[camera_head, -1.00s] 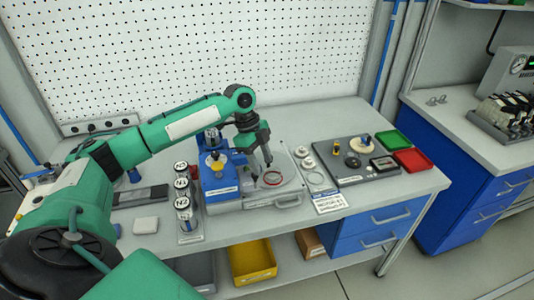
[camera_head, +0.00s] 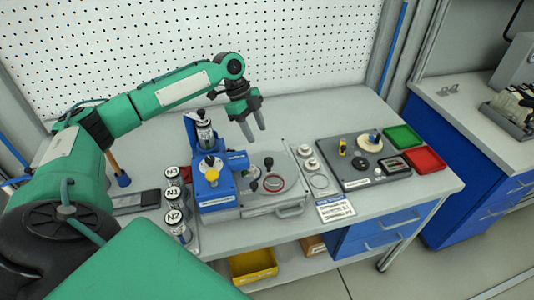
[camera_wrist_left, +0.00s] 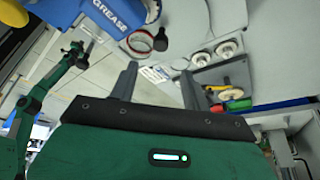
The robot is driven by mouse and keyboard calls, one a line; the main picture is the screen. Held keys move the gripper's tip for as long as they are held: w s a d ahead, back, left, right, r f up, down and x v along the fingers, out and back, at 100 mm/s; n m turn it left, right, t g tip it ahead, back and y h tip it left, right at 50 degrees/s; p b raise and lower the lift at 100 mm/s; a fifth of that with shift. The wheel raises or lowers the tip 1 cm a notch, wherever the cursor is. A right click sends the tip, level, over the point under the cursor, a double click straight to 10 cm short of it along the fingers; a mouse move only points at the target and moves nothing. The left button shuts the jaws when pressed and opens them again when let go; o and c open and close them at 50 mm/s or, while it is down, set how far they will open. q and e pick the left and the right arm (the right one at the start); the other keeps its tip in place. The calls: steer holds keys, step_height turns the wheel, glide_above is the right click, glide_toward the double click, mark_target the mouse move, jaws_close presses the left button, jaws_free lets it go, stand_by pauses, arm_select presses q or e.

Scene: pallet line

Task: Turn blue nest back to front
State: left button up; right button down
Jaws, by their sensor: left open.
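The blue nest (camera_head: 211,190) stands on the left part of a grey base plate (camera_head: 250,208), with a yellow knob (camera_head: 210,170) on its front part.
Rightward are white discs (camera_head: 311,164), a dark parts board (camera_head: 350,178), and green (camera_head: 403,137) and red trays (camera_head: 424,160).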

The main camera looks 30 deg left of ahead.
arm_select(q)
steer(key=p, duration=0.2)
glide_above(268, 160)
steer(key=a, duration=0.2)
step_height(268, 160, down, 5)
steer(key=x, duration=0.4)
steer(key=shift+a+f+p, duration=0.2)
steer(key=shift+a+p, duration=0.05)
steer(key=shift+p, duration=0.05)
steer(key=shift+d+f, duration=0.25)
steer(key=shift+f, duration=0.4)
steer(key=shift+c, duration=0.9)
jaws_close()
arm_select(e)
steer(key=r, duration=0.2)
steer(key=d+r, duration=0.1)
steer(key=shift+s, duration=0.4)
